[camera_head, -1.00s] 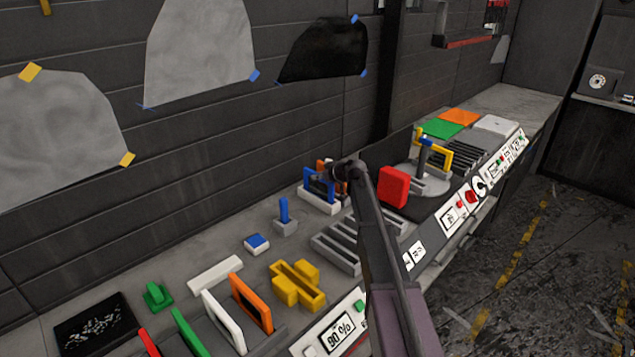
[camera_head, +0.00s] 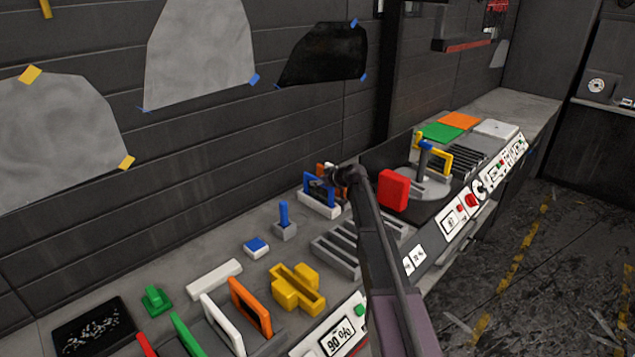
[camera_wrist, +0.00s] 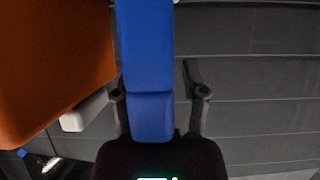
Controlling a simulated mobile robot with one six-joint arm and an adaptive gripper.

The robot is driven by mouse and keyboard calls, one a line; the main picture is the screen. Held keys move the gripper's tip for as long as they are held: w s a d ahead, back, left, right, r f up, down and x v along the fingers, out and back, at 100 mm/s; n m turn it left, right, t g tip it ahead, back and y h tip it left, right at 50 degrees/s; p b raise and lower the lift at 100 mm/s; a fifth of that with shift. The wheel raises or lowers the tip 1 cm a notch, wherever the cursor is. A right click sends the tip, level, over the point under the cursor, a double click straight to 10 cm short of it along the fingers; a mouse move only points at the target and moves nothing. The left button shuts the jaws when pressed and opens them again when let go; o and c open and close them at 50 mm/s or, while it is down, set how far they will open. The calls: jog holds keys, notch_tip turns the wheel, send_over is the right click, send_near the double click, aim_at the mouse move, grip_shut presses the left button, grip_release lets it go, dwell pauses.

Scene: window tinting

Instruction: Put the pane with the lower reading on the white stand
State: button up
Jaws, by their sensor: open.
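A blue-framed pane (camera_head: 318,189) stands upright in a white stand (camera_head: 322,209) near the back wall. My gripper (camera_head: 328,178) is at its top. In the wrist view, the open fingers (camera_wrist: 157,95) lie on either side of the blue frame bar (camera_wrist: 147,60); contact cannot be judged. An orange thing (camera_wrist: 50,55) is close on the left there, with a white piece under it. Red, green, white (camera_head: 222,324) and orange (camera_head: 250,306) panes stand in a row at front. A display (camera_head: 337,337) reads 90 %. Other readings are too small to read.
A yellow frame (camera_head: 447,158) and a red block (camera_head: 393,189) stand by the round plate at right. A grey slotted rack (camera_head: 338,254), yellow holder (camera_head: 297,288), blue-topped block (camera_head: 256,246) and blue post (camera_head: 284,218) occupy the bench. A white bar (camera_head: 214,279) lies behind the row.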

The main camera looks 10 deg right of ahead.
jog(key=shift+r, duration=0.1)
jog(key=shift+r, duration=0.15)
jog(key=p+v, duration=0.6)
jog(key=v, duration=0.6)
jog(key=shift+s, duration=0.1)
dwell(0.4)
